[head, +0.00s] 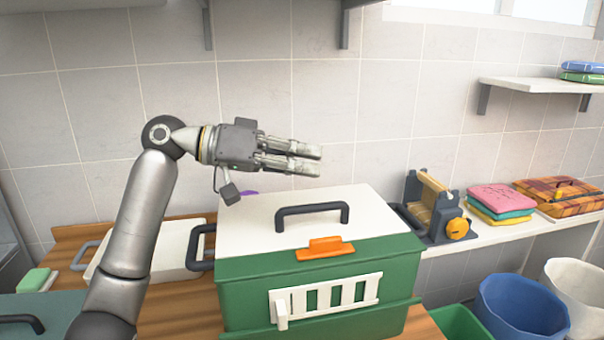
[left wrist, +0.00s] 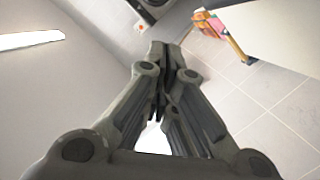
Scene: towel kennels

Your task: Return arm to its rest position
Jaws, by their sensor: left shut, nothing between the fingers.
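My left arm comes in from the left in the head view. My left gripper (head: 316,161) is shut and empty, held in the air above and behind the left part of a green kennel (head: 240,285) with a white lid (head: 375,212). Its fingers point right. In the left wrist view the two fingers of the left gripper (left wrist: 161,48) meet at their tips with nothing between them. My right gripper does not show in either view.
The kennel has a dark handle (head: 312,209), an orange latch (head: 325,248) and a white barred door (head: 325,299). A white lidded box (head: 172,250) lies left of it. Folded towels (head: 500,200) and a roller device (head: 438,208) sit on the right shelf. Blue (head: 520,308) and white bins stand below.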

